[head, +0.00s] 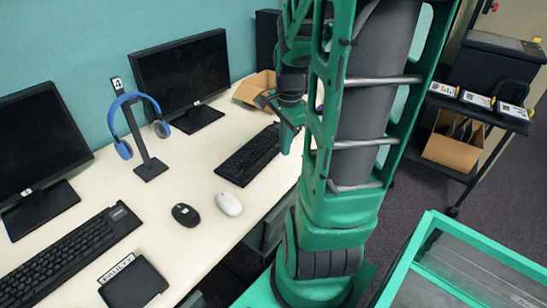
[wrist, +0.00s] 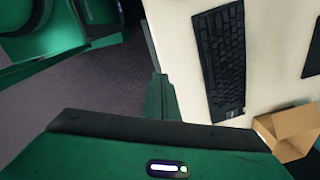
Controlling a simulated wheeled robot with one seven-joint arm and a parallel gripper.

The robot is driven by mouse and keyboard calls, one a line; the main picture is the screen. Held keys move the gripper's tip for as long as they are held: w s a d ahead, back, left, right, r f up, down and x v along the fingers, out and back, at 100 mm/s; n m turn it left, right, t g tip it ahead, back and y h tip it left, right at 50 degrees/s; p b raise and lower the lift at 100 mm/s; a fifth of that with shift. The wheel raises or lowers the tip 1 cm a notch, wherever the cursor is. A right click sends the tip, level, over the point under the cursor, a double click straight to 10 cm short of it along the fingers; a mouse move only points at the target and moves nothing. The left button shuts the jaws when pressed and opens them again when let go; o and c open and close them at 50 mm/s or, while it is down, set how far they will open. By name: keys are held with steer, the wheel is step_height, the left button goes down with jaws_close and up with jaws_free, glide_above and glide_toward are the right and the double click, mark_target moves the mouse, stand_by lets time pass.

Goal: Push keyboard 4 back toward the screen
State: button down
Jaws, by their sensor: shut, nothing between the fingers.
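A black keyboard (head: 250,155) lies on the cream desk in front of the right-hand screen (head: 182,72), with bare desk between them. A small card marked 4 (head: 117,85) stands left of that screen; I take this keyboard as keyboard 4. In the wrist view the keyboard (wrist: 222,60) lies right of my gripper, apart from it, with a strip of desk between. My gripper (wrist: 160,82) is shut and empty near the desk's front edge. In the head view my gripper (head: 288,132) is partly hidden by my arm, near the keyboard's right end.
An open cardboard box (head: 258,86) stands beyond the keyboard's right end. Headphones on a stand (head: 150,165), a black mouse (head: 186,214) and a white mouse (head: 229,204) lie to its left. Another keyboard (head: 70,250) and a pad marked FAULTY (head: 133,285) are farther left.

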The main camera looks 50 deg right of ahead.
steer(key=w+d+f+m+t, duration=0.1)
steer(key=w+d+f+m, duration=0.1)
steer(key=d+f+m, duration=0.3)
steer(key=w+d+f+m+t, duration=0.1)
steer(key=w+d+f+m, duration=0.2)
steer(key=m, duration=0.5)
steer(key=shift+y, duration=0.4)
steer(key=x, duration=0.5)
steer(key=d+x, duration=0.1)
steer(key=x, duration=0.2)
steer(key=shift+w, duration=0.1)
steer(key=w, duration=0.3)
steer(key=shift+a+f, duration=0.15)
steer(key=shift+f, duration=0.05)
steer(key=shift+w, duration=0.55)
